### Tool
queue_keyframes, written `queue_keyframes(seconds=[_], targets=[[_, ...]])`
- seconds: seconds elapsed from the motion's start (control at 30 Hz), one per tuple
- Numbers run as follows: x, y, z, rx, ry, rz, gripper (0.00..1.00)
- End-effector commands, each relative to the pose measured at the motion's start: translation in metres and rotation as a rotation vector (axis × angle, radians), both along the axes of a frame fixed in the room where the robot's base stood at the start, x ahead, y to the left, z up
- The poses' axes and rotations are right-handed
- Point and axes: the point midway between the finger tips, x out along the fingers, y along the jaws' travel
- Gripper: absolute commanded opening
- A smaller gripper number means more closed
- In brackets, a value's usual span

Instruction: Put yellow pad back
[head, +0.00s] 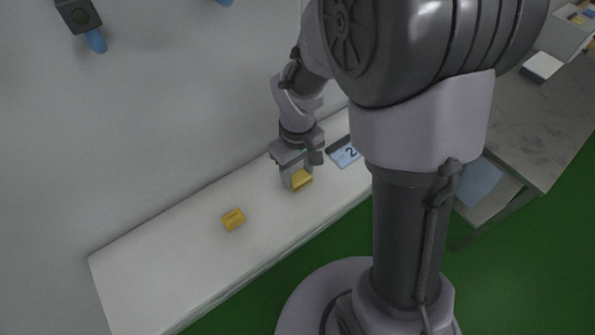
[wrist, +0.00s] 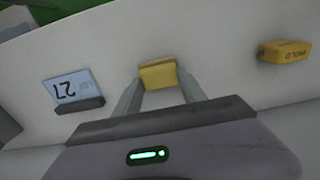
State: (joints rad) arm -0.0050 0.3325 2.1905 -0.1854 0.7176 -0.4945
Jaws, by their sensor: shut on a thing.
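A yellow pad (head: 301,180) is between the fingers of my gripper (head: 293,182), low over the white bench. In the wrist view the yellow pad (wrist: 158,75) sits at the tips of my gripper (wrist: 158,88), which is shut on it. I cannot tell whether the pad touches the bench top. A second yellow block (head: 233,219) lies on the bench to the left of my gripper in the head view. In the wrist view this block (wrist: 284,51) is at the right, with dark lettering on its side.
The white bench (head: 160,265) runs along a grey wall, with clear room at its left end. A blue card (head: 345,152) with a number and dark edge lies beside my gripper; it shows in the wrist view (wrist: 72,87). A grey table (head: 535,130) stands at right.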

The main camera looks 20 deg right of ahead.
Motion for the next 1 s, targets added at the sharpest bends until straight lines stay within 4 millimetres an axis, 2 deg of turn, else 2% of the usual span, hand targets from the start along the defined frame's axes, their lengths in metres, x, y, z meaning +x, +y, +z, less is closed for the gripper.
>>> queue_keyframes(seconds=[0.1,0.13,0.23,0.53,0.63,0.9,1.0], targets=[[0.000,0.000,-0.005,0.000,0.000,0.000,0.16],[0.000,0.000,-0.004,0.000,0.000,0.000,0.52],[0.000,0.000,-0.003,0.000,0.001,0.000,0.70],[0.000,0.000,-0.003,0.001,0.001,0.000,0.70],[0.000,0.000,0.008,0.000,-0.001,0.000,0.70],[0.001,0.000,0.085,0.000,-0.004,0.000,0.70],[0.000,0.000,0.105,0.000,-0.002,0.000,0.70]])
